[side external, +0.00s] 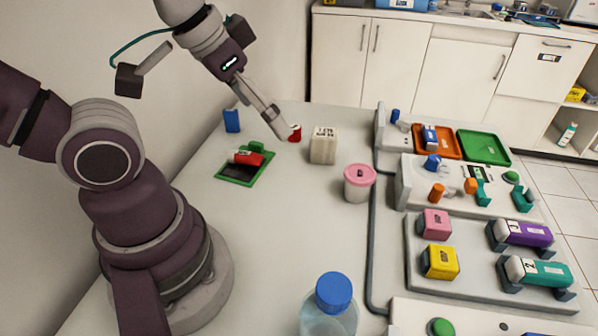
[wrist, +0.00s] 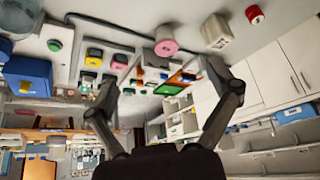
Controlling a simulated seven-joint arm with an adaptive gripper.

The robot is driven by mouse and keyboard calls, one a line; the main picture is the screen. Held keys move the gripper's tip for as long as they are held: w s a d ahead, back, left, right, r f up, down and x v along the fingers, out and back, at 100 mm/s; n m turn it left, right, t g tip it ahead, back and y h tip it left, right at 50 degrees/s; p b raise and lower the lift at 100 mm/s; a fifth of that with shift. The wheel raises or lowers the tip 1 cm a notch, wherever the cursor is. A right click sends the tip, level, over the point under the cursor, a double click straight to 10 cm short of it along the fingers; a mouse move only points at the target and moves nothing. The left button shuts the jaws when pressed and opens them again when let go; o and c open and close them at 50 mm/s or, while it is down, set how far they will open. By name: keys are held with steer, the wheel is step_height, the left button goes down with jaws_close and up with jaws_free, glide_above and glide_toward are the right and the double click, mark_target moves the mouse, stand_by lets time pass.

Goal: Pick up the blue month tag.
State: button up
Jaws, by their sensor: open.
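A small blue upright block (side external: 232,120) stands near the back left of the table; it may be the blue month tag, but no lettering on it is readable. Another blue piece with a pale label (side external: 430,138) lies in the orange tray, and I cannot tell which of the two is the tag. My gripper (side external: 275,122) is in the air to the right of the upright block, near a small red object (side external: 295,133). In the wrist view, its fingers (wrist: 162,88) are spread wide with nothing between them. The upright block cannot be made out there.
A white lettered cube (side external: 323,146) and a pink-lidded jar (side external: 359,184) stand mid-table. Racks with coloured blocks (side external: 440,262) fill the right side. A blue-capped bottle (side external: 330,300) stands in front.

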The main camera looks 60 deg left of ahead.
steer(key=shift+c, duration=0.4)
steer(key=shift+c, duration=1.3)
steer(key=n+g+y, duration=0.3)
steer(key=n+y, duration=0.1)
steer(key=n, duration=0.7)
glide_above(230, 110)
steer(key=s+d, duration=0.3)
step_height(230, 110, down, 8)
steer(key=x, duration=1)
steer(key=shift+w+d+f, duration=0.15)
steer(key=shift+w+d, duration=0.05)
steer(key=shift+w, duration=0.2)
